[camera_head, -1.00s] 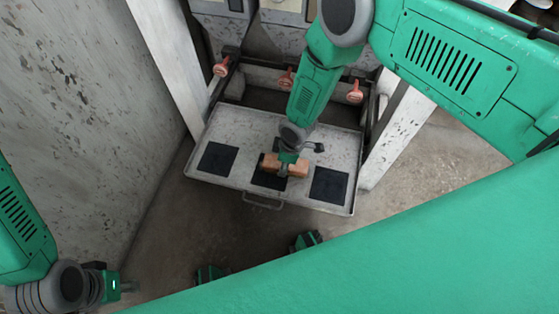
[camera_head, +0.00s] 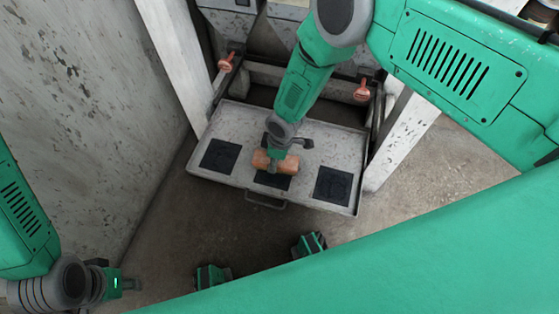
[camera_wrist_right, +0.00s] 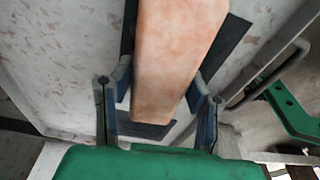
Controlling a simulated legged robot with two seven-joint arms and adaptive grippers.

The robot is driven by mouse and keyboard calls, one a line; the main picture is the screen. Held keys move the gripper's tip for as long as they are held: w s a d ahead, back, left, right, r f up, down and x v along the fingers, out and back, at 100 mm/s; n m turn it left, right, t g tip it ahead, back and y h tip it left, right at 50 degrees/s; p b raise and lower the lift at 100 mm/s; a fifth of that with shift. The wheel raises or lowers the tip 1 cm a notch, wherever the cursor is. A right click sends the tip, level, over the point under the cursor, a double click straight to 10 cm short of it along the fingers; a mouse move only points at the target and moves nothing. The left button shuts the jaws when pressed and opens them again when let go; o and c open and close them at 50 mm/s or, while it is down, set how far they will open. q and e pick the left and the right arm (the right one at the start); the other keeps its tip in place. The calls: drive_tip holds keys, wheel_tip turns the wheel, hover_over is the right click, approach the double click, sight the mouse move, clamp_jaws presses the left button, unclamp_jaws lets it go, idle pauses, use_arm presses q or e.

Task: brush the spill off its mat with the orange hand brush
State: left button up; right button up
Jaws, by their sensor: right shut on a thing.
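The orange-brown hand brush (camera_head: 275,162) is over the middle dark mat (camera_head: 271,181) of a grey tray. My right gripper (camera_head: 277,155) is shut on it. In the right wrist view the brush (camera_wrist_right: 176,55) runs between the two fingers of my right gripper (camera_wrist_right: 160,105), with dark mat edges (camera_wrist_right: 230,45) showing beside it. Whether the brush touches the mat cannot be told. I make out no spill; the brush and arm hide part of the middle mat. My left gripper (camera_head: 131,284) is at the lower left, away from the tray; its finger opening is unclear.
The grey tray (camera_head: 309,139) also bears a left dark mat (camera_head: 220,156) and a right dark mat (camera_head: 332,186). A handle (camera_head: 265,203) is on its front edge. Orange knobs (camera_head: 225,65) (camera_head: 362,93) stand behind. Pale posts (camera_head: 175,55) flank it; a wall (camera_head: 75,110) is at left.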

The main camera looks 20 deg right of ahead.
idle(0.3)
drive_tip(key=shift+s+d+r+p, duration=0.15)
drive_tip(key=shift+d+r+p, duration=0.2)
drive_tip(key=shift+p, duration=0.2)
drive_tip(key=shift+s+d+r+p, duration=0.35)
drive_tip(key=shift+d+r+p, duration=0.1)
drive_tip(key=shift+d+p, duration=0.15)
drive_tip(key=shift+f, duration=0.1)
drive_tip(key=shift+a, duration=0.1)
drive_tip(key=shift+w+a+f+b, duration=0.15)
drive_tip(key=shift+w+a+b, duration=0.35)
drive_tip(key=shift+a+b, duration=0.25)
drive_tip(key=shift+w+a+b, duration=0.4)
drive_tip(key=shift+a, duration=0.1)
drive_tip(key=shift+w+a, duration=0.1)
drive_tip(key=shift+a, duration=0.1)
